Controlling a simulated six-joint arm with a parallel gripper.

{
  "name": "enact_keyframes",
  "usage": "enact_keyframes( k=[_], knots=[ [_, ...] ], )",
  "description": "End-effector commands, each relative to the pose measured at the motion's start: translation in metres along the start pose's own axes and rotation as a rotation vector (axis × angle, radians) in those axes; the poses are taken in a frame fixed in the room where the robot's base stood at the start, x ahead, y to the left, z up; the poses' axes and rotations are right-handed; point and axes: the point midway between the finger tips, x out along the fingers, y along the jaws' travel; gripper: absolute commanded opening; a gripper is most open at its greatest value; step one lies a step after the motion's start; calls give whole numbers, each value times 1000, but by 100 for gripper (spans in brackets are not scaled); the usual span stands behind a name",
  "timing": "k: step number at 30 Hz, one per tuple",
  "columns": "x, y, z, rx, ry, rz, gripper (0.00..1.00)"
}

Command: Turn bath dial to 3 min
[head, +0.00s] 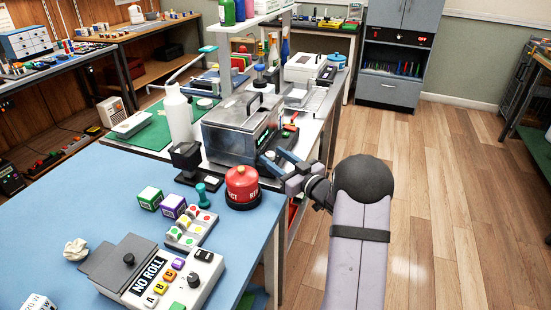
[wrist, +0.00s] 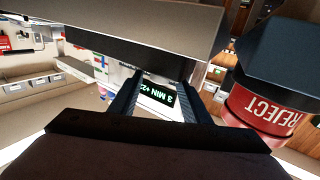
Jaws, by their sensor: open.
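The bath (head: 240,128) is a grey metal box with a handled lid on the bench beyond the blue table. My gripper (head: 270,160) is at its near right side, low by the front. In the wrist view the two dark fingers of my gripper (wrist: 160,92) are apart.
A red REJECT canister (head: 242,188) stands close to my gripper, at the blue table's corner; it also shows at the right of the wrist view (wrist: 262,106). A dark stand (head: 187,162) and white bottle (head: 178,115) stand left of the bath. Open floor lies to the right.

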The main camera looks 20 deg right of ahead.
Motion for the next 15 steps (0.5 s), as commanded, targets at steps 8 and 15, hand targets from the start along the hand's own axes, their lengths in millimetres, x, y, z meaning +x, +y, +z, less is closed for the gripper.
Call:
enact_keyframes(
  k=[8,15],
  knots=[
    [0,0,0,0,0,0,2],
    [1,-3,0,0,3,40,2]
  ],
)
